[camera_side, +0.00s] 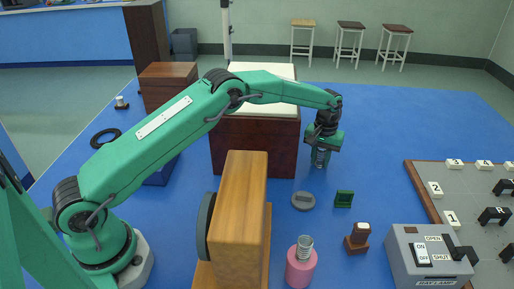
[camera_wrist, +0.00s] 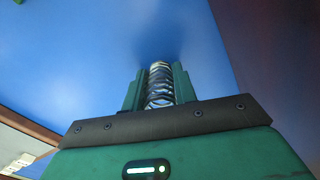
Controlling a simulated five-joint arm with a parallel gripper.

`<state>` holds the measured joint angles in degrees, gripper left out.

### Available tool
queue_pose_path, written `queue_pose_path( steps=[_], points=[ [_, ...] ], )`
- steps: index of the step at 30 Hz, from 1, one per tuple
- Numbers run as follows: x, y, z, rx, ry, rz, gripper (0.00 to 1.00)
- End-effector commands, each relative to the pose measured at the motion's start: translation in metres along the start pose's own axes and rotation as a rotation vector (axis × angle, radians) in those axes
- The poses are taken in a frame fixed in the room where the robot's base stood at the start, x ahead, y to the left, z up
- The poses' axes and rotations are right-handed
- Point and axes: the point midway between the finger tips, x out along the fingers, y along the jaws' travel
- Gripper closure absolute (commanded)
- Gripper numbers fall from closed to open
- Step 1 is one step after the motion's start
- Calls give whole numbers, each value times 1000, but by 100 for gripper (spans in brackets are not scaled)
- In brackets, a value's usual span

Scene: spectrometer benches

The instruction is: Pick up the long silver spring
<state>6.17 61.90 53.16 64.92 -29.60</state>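A silver coil spring (camera_side: 320,158) is upright at the lower end of my gripper (camera_side: 322,148), beside the dark red-brown box. In the wrist view the spring (camera_wrist: 160,84) lies between the two green fingers of my gripper (camera_wrist: 159,88), which press close on both sides of it. I cannot tell whether its lower end touches the blue table. A second silver spring (camera_side: 305,243) stands on a pink cylinder (camera_side: 300,268) at the front; it looks shorter.
The dark red-brown box (camera_side: 255,148) with a pale top stands just left of my gripper. A wooden block (camera_side: 240,205) stands at front centre. A grey disc (camera_side: 303,201), a green piece (camera_side: 344,199), a brown stand (camera_side: 356,240) and a grey switch box (camera_side: 425,262) lie nearer the camera.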

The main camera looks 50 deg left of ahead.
Motion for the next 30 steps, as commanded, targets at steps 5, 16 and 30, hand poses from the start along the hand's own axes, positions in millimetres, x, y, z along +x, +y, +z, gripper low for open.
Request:
queue_pose_path(
  steps=[5, 16, 30],
  points=[
    [0, 0, 0, 0, 0, 0, 94],
    [-8, 0, 0, 0, 1, 0, 94],
    [-55, 12, 20, 3, 1, 1, 94]
  ],
)
